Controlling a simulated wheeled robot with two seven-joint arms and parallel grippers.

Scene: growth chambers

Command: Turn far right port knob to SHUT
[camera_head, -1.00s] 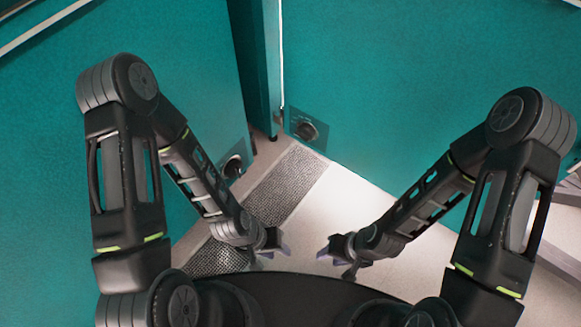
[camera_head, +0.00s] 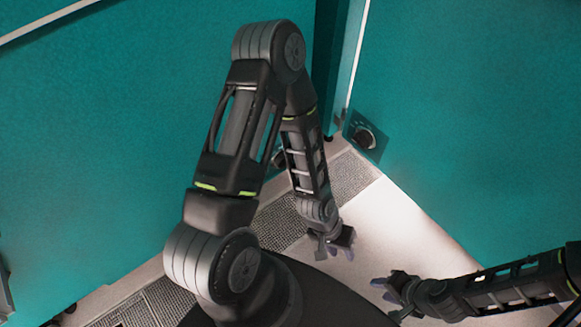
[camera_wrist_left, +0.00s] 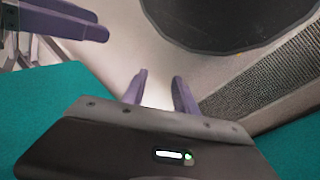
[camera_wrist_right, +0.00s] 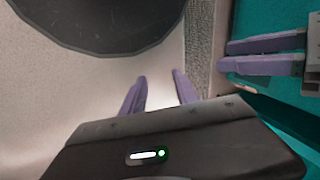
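A dark round knob on a small plate (camera_head: 363,138) sits low on the right teal panel, close to that panel's near-left edge. I cannot read its setting. A second knob (camera_head: 278,158) on the left teal panel is mostly hidden behind my left arm. My left gripper (camera_head: 341,250) is below the visible knob, well apart from it; its purple fingers are spread and empty in the left wrist view (camera_wrist_left: 160,92). My right gripper (camera_head: 382,288) is lower right, also apart from the knobs; its fingers are spread and empty in the right wrist view (camera_wrist_right: 158,92).
Large teal walls (camera_head: 470,110) stand on both sides, meeting at a narrow gap at the top. The grippers are close to each other.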

